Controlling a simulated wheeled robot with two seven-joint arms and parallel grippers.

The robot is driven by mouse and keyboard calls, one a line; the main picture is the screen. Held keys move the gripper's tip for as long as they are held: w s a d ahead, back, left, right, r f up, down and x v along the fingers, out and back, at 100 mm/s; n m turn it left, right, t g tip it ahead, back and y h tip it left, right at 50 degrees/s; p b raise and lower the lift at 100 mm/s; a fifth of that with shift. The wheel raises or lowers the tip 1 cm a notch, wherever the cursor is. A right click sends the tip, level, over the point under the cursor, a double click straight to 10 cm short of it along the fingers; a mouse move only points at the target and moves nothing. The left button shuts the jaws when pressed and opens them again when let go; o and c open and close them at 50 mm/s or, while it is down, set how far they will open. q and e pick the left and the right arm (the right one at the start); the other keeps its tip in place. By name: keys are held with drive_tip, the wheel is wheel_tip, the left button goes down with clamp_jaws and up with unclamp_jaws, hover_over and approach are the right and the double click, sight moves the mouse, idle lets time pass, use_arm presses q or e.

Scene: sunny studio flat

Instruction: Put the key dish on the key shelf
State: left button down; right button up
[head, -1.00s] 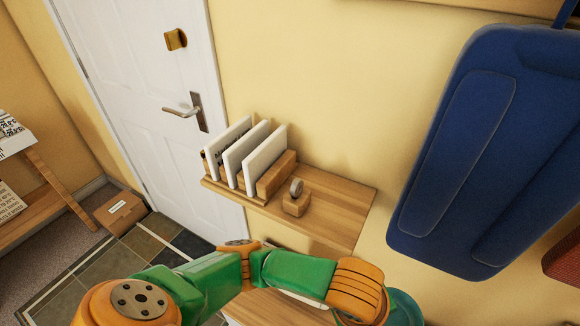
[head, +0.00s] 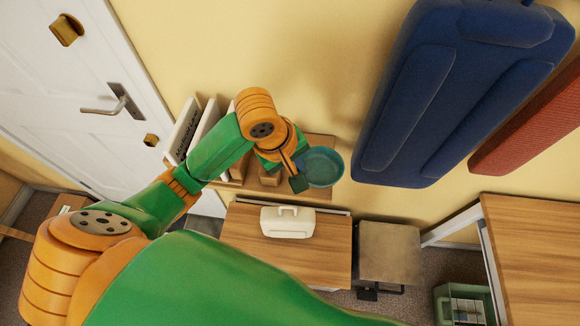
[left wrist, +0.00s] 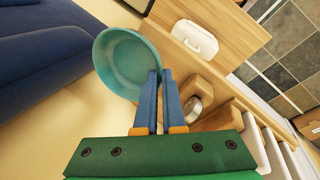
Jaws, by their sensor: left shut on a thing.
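The key dish (head: 322,167) is a round teal bowl. My left gripper (head: 297,180) is shut on its rim, and the dish looks upright and empty. In the left wrist view the dish (left wrist: 125,65) sits at the tips of the blue fingers (left wrist: 160,75). The key shelf (head: 320,141) is a wooden wall shelf, partly hidden behind my left arm and the dish. The dish overlaps the shelf's right end in the head view; I cannot tell whether it touches the shelf. My right gripper is not in view.
White upright panels (head: 186,130) stand on the shelf's left part, close to my arm. A wooden block with a ring (left wrist: 193,107) is beside the fingers. Below is a bench with a white case (head: 287,222). A blue padded item (head: 430,95) hangs at right.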

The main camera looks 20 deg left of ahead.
use_arm(q)
drive_tip(key=f, duration=0.1)
drive_tip(key=w+a+f, duration=0.2)
drive_tip(key=shift+f, duration=0.2)
wheel_tip(320, 180, down, 3)
drive_tip(key=shift+d+r, duration=0.15)
drive_tip(key=shift+r, duration=0.05)
drive_tip(key=shift+f, duration=0.25)
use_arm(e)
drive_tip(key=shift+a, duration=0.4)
use_arm(q)
drive_tip(key=c, duration=1.3)
unclamp_jaws()
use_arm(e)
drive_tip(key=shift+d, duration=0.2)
